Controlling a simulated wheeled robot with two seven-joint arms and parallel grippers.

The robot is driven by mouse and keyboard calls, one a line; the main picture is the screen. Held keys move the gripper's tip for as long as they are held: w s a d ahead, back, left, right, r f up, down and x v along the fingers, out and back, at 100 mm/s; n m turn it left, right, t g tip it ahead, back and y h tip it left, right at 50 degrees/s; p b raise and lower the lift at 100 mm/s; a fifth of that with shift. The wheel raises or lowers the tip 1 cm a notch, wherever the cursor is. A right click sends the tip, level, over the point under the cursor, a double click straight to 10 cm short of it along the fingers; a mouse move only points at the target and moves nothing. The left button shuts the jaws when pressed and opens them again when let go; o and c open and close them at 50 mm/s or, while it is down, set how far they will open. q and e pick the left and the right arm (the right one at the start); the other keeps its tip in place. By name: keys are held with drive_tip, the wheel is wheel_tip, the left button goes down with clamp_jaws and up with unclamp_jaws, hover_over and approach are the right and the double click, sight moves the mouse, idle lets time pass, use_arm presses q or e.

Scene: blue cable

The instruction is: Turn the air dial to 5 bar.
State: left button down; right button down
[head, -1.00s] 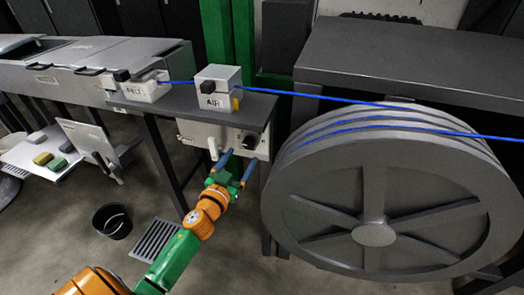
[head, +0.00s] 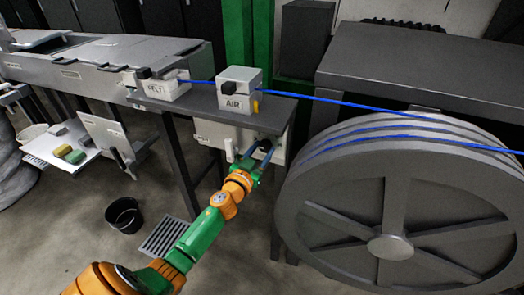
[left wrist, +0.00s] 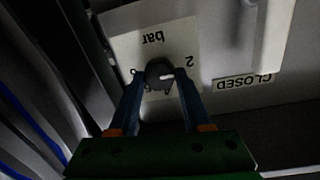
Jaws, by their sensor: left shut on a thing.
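The air dial (left wrist: 158,70) is a dark round knob with a white mark, on a pale plate lettered "bar" (left wrist: 153,38), which appears upside down in the left wrist view. The mark points to the right of that view, roughly toward the side of the "2" (left wrist: 189,62). Other figures by the knob are partly hidden and hard to read. My left gripper (left wrist: 160,85) is shut on the dial, one blue finger on each side. In the head view my left gripper (head: 265,149) reaches the panel (head: 215,135) under the AIR box (head: 238,98) and mostly hides the dial. My right gripper is out of view.
A white lever (head: 230,149) sits left of the dial, and a "CLOSED" label (left wrist: 243,80) shows in the wrist view. The large grey cable reel (head: 400,210) stands close on the right. The blue cable (head: 340,100) runs above. A black bucket (head: 125,216) stands on the floor.

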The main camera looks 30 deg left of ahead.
use_arm(q)
drive_tip(key=shift+m, duration=0.3)
drive_tip(key=shift+r+m+p, duration=0.1)
drive_tip(key=shift+m+p, duration=0.2)
drive_tip(key=shift+m, duration=0.7)
drive_tip(key=m, duration=0.3)
drive_tip(key=shift+m, duration=0.3)
drive_tip(key=m+p, duration=0.1)
drive_tip(key=m, duration=0.2)
drive_tip(key=shift+d+g, duration=0.1)
drive_tip(key=shift+g, duration=0.3)
drive_tip(key=m, duration=0.3)
drive_tip(key=shift+m, duration=0.4)
drive_tip(key=m+y, duration=0.1)
drive_tip(key=m, duration=0.5)
drive_tip(key=shift+d, duration=0.1)
drive_tip(key=m, duration=0.6)
drive_tip(key=shift+f+y, duration=0.2)
drive_tip(key=shift+y, duration=0.1)
drive_tip(key=shift+m, duration=0.4)
